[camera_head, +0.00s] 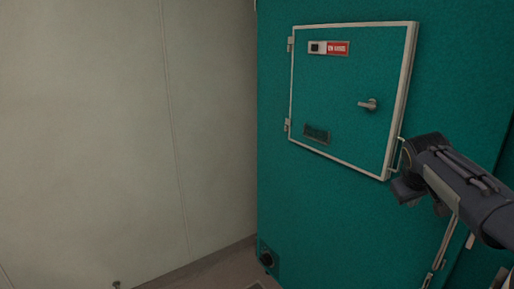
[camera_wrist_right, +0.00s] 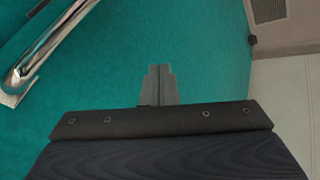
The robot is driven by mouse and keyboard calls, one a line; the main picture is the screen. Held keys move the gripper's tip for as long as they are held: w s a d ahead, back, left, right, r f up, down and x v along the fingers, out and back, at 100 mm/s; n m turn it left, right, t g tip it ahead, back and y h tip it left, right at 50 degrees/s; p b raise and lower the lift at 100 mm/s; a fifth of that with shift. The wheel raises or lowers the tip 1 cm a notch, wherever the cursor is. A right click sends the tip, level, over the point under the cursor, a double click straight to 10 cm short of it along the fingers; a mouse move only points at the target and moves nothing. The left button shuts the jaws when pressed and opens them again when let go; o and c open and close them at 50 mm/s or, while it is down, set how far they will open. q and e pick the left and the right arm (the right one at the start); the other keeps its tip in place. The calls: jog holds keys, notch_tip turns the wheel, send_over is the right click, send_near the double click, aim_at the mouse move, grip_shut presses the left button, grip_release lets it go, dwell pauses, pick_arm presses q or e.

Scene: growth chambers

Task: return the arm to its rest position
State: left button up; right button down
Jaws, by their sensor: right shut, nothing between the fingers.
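My right arm comes in from the right edge of the head view. Its gripper (camera_head: 402,190) is in front of the green chamber (camera_head: 330,220), by the lower right corner of the small white-framed door (camera_head: 335,95). In the right wrist view the gripper's fingers (camera_wrist_right: 158,85) are together with nothing between them, against the green surface. From these frames I cannot tell whether the gripper touches the chamber. My left gripper is in neither view.
A metal lever handle (camera_head: 369,104) sits on the small door, which looks closed. A chrome handle (camera_wrist_right: 35,60) is at the upper left of the wrist view. A pale wall (camera_head: 100,130) fills the left, with a strip of floor (camera_head: 215,270) below.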

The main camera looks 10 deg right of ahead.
jog(key=s+a+f+y, duration=0.4)
jog(key=s+a+f, duration=0.3)
jog(key=s+a, duration=0.5)
jog(key=s+a+f+t+y, duration=0.1)
jog(key=s+a+f+y, duration=0.4)
jog(key=s+a, duration=0.7)
jog(key=a+f, duration=0.2)
jog(key=a, duration=0.4)
jog(key=shift+a+m, duration=0.25)
jog(key=shift+m, duration=0.05)
